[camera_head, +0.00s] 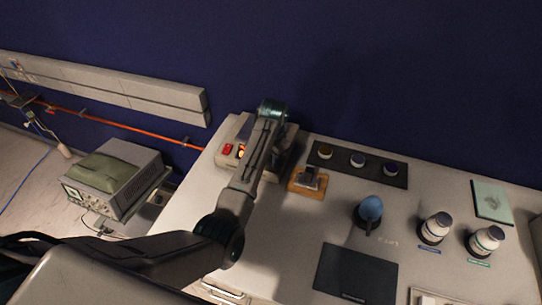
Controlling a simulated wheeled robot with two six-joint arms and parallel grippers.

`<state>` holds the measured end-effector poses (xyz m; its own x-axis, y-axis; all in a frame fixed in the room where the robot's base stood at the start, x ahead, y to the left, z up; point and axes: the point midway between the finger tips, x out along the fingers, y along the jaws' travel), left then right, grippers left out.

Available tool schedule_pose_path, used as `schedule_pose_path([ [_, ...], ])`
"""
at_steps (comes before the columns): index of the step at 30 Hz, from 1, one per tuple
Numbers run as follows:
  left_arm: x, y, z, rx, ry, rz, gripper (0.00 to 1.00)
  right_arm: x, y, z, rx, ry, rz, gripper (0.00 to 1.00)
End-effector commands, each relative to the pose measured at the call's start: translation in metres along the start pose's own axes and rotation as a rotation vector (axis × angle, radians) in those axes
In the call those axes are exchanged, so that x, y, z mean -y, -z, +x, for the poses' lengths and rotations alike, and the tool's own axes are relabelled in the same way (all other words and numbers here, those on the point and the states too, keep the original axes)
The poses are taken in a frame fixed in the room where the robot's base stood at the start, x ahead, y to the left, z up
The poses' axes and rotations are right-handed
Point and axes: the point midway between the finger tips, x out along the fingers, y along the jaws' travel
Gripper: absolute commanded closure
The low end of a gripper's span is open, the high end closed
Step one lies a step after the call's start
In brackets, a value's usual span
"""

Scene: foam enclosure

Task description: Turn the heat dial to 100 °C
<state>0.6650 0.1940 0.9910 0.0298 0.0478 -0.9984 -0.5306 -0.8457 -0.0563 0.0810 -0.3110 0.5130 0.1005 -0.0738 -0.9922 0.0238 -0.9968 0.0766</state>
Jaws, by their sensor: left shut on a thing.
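A pale bench unit (226,133) stands at the back left of the white table. Its red switch (227,149) and a glowing orange light (241,152) show on its front. My left arm reaches over this unit, and my left gripper (281,158) is down at its right part, mostly hidden by the arm. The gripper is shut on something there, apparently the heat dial. The dial and its scale are hidden, so its setting cannot be read. My right gripper is out of view.
Right of the unit are a wooden block (305,190) with a metal piece, a black strip (340,169) with three capped jars, a blue bulb (370,208), two white bottles (435,228) and a dark mat (355,274). An instrument (115,178) stands left, off the table.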

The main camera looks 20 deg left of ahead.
Motion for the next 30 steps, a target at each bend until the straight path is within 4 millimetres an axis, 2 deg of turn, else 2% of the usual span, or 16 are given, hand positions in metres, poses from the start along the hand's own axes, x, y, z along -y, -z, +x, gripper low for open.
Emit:
schedule_pose_path([
  [8,0.0005,0.0006,-0.0006,-0.007,0.002,0.070,0.93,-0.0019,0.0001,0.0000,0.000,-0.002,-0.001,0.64],
  [21,0.0003,0.0007,-0.0006,-0.007,0.001,0.079,0.93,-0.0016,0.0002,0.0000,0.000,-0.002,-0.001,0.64],
  [22,0.0003,0.0007,-0.0006,-0.007,0.001,0.079,0.68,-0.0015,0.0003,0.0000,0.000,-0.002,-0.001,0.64],
  [25,0.0002,0.0006,-0.0006,-0.007,0.001,0.079,0.49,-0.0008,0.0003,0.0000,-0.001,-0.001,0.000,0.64],
  [30,0.0008,0.0003,-0.0005,-0.006,0.002,0.078,0.48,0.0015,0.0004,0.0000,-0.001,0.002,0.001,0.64],
])
